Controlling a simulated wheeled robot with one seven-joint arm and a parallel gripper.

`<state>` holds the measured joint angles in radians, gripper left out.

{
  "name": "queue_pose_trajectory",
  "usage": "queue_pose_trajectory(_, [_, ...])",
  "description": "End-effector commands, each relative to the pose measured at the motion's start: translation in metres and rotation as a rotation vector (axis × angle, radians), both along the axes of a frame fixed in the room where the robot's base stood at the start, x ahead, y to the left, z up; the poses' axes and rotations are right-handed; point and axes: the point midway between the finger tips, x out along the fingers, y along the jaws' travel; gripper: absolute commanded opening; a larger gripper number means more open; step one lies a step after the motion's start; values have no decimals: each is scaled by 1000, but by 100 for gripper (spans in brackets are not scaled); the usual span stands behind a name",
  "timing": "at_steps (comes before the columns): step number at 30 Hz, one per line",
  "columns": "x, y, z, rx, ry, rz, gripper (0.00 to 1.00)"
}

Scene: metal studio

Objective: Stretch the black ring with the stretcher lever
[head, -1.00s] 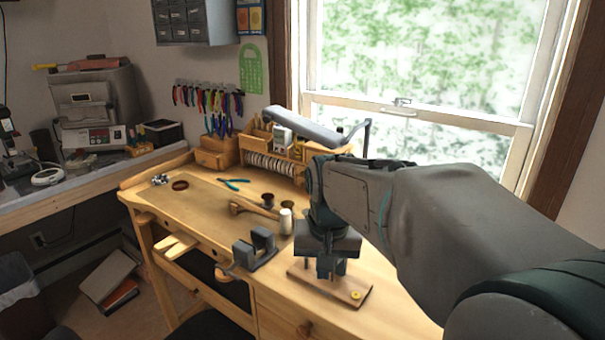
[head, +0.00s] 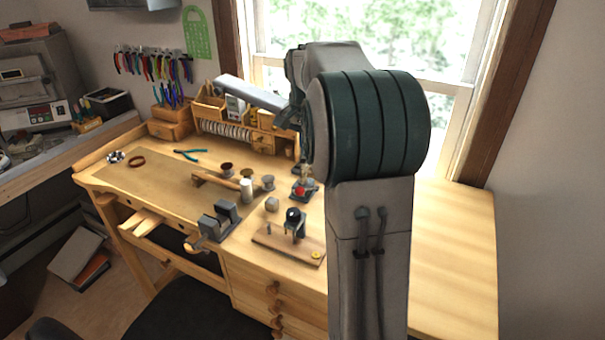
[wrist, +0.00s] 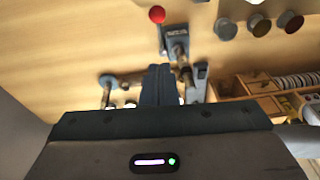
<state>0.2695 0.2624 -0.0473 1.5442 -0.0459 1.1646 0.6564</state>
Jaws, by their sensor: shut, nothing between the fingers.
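A small blue-grey bench device (head: 303,190), probably the stretcher, stands towards the back of the workbench and has a round red knob (head: 299,191). In the wrist view the red knob (wrist: 157,15) is at the top, near the device's grey base (wrist: 175,29). My gripper (wrist: 160,70) shows in the wrist view with its dark fingers together and empty, just below this device. Contact cannot be told. In the head view my arm hides it. I cannot make out the black ring for sure. A black rounded piece (head: 293,214) sits on a stand on a wooden board (head: 275,243).
A grey block tool (head: 218,221), a white cylinder (head: 247,191), a mallet (head: 212,180) and small pots (head: 227,168) crowd the bench middle. A wooden organizer (head: 208,108) stands behind. The bench's right side (head: 450,250) is clear.

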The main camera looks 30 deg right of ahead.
Motion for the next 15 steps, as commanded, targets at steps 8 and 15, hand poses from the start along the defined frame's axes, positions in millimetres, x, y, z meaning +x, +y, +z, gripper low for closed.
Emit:
queue_pose_trajectory(8, [4,-1,-53,0,3,1,0])
queue_pose_trajectory(15, [-4,13,-74,0,0,2,0])
